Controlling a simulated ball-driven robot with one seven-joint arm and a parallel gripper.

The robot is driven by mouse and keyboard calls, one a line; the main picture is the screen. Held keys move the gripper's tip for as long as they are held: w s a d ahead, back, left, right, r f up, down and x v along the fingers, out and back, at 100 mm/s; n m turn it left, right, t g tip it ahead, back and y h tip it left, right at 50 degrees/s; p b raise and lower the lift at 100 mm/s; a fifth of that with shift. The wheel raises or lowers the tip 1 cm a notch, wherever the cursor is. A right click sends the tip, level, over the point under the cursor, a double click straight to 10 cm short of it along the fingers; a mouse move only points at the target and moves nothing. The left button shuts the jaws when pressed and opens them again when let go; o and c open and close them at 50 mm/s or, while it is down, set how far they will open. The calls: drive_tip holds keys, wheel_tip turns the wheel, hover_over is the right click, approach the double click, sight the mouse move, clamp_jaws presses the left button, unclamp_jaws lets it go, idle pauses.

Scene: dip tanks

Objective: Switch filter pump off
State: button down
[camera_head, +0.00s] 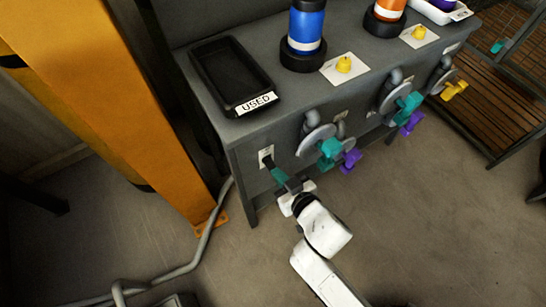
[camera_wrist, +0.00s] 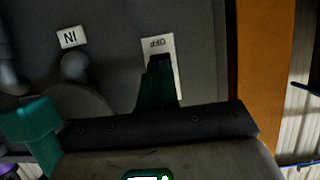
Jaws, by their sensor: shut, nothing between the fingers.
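A white switch plate (camera_head: 265,153) is on the left end of the grey cabinet front. In the wrist view the plate (camera_wrist: 158,44) bears the word OFF, seen upside down. My gripper (camera_head: 273,166) is in front of it, its dark green fingers shut together with nothing between them. In the wrist view the black fingertips (camera_wrist: 160,62) lie over the plate just beside the OFF lettering. The switch lever is hidden or cannot be told apart from the tips. I cannot tell whether they touch it.
Right of the plate are pipes with teal (camera_head: 329,149) and purple (camera_head: 351,159) valve handles; an IN label (camera_wrist: 74,37) shows near one. A black USED tray (camera_head: 262,103) sits on top. An orange post (camera_head: 118,112) stands left. Floor in front is mostly clear.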

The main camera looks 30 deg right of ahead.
drive_tip(key=shift+w, duration=0.1)
idle(0.3)
drive_tip(key=shift+w+r+p, duration=0.35)
drive_tip(key=shift+w+r, duration=0.05)
drive_tip(key=shift+w, duration=0.2)
